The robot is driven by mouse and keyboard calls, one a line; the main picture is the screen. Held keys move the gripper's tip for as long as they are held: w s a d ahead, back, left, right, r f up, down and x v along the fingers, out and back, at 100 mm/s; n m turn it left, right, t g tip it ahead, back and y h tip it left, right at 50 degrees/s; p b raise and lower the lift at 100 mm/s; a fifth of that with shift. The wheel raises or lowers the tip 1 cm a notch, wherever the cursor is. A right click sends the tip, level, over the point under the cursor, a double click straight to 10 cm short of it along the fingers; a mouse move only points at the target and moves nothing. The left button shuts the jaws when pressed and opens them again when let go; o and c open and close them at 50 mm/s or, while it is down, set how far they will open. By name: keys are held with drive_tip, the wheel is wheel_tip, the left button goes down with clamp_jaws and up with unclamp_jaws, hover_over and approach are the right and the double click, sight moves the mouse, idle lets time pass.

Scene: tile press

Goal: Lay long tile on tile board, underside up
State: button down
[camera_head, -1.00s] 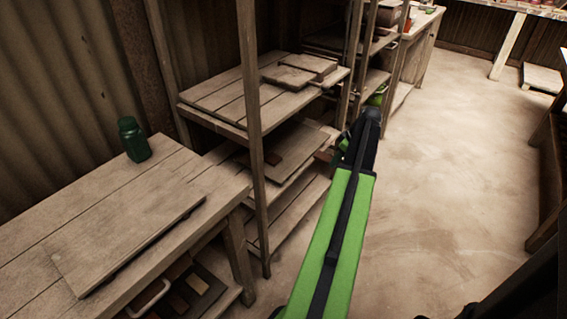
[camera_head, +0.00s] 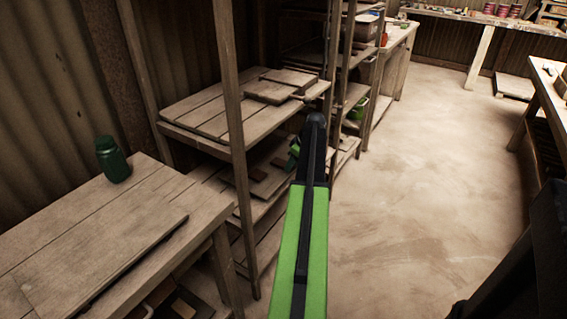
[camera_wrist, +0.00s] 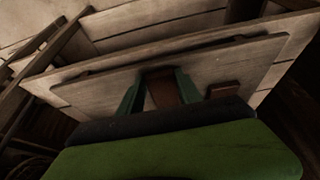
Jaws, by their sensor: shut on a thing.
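In the wrist view, the two green fingers of my gripper (camera_wrist: 160,93) are closed on a dark reddish-brown tile (camera_wrist: 163,86). The tile's lower part is hidden by the gripper body, and I cannot tell which face is up. A flat pale wooden board (camera_wrist: 255,62) lies beyond the fingers, and a small brown tile (camera_wrist: 222,89) shows to the right of them. I cannot tell whether the held tile touches the board. In the head view, my gripper (camera_head: 293,156) is mostly hidden behind my arm, beside the shelf's middle level.
A shelf rack (camera_head: 230,110) with upright posts stands close to my arm, with stacked boards (camera_head: 280,82) on its upper level. A workbench (camera_head: 60,215) with a green bottle (camera_head: 112,160) is at the left.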

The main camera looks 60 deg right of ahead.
sight(283, 163)
drive_tip(key=w, duration=0.3)
drive_tip(key=shift+w, duration=0.4)
drive_tip(key=shift+w+f, duration=0.1)
drive_tip(key=shift+f, duration=0.15)
drive_tip(key=shift+r, duration=0.15)
drive_tip(key=c, duration=0.8)
unclamp_jaws()
drive_tip(key=shift+b, duration=0.3)
